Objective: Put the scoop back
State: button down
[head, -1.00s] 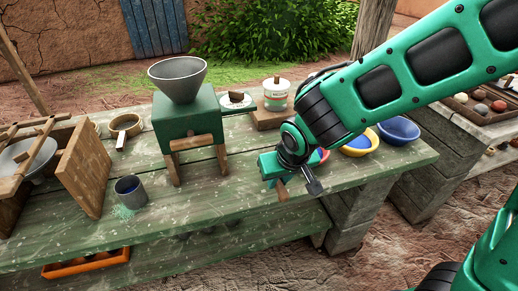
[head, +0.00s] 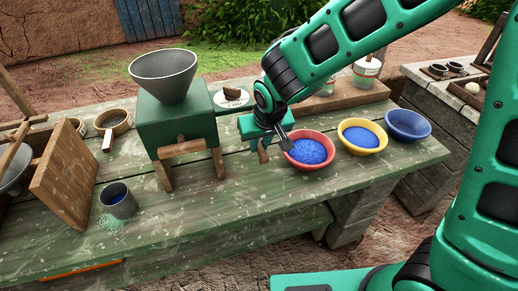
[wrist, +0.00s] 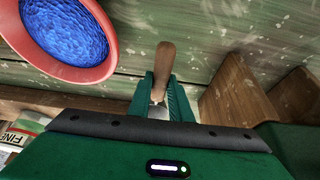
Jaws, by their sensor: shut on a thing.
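My gripper (head: 266,140) is shut on the scoop, just left of the red bowl and above the green plank table. The scoop's wooden handle (wrist: 165,62) sticks out past the fingers in the wrist view, with a short piece of metal (wrist: 158,97) between them. In the head view the handle (head: 262,155) points down below the gripper. The rest of the scoop is hidden by my gripper. The red bowl (head: 328,158) holds blue granules and also shows at the upper left of the wrist view (wrist: 111,62).
A yellow bowl (head: 383,143) and a blue bowl (head: 425,134) stand right of the red one. A green hopper mill (head: 176,125) stands left of my gripper. A grey cup (head: 119,206) sits near spilled granules. The front middle of the table (head: 230,205) is clear.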

notch_tip(320, 180, down, 3)
jog(key=shift+s+d+f, duration=0.15)
jog(key=c, duration=1.6)
grip_release()
jog(key=v, duration=1.2)
